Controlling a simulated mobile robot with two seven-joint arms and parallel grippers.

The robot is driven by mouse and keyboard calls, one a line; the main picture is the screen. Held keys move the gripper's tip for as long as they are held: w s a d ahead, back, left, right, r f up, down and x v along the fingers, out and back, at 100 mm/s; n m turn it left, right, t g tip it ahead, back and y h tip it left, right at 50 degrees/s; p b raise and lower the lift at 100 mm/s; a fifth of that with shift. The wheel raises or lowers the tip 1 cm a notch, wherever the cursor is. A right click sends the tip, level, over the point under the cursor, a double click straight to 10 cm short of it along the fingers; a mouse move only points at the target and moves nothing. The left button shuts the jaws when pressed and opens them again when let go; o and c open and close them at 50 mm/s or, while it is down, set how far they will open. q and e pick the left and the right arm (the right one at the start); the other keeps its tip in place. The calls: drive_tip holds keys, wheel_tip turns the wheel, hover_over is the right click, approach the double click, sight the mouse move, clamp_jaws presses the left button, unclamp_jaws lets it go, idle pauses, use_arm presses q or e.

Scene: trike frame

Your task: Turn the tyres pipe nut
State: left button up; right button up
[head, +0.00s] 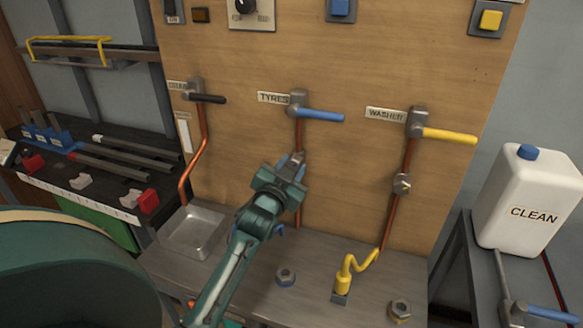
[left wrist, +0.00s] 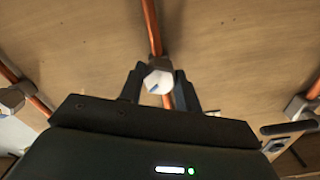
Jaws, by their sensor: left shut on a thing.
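The tyres pipe is a copper pipe (head: 298,133) that runs down the wooden board under the TYRES label (head: 273,98) and its blue lever valve (head: 318,114). My left gripper (head: 291,167) is at the nut on this pipe, and hides most of it in the head view. My right gripper is not in view.
The washer pipe (head: 393,205) with its own nut (head: 402,183) stands to the right. A white CLEAN jug (head: 525,205) stands at the far right.

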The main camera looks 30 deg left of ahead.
use_arm(q)
drive_tip(key=m, duration=0.6)
drive_tip(key=shift+m, duration=0.3)
drive_tip(key=m, duration=0.6)
drive_tip(key=shift+m, duration=0.3)
drive_tip(key=o, duration=1)
drive_tip(key=shift+r, duration=0.1)
drive_tip(key=b+v, duration=0.2)
drive_tip(key=v, duration=1.1)
drive_tip(key=shift+s, duration=0.1)
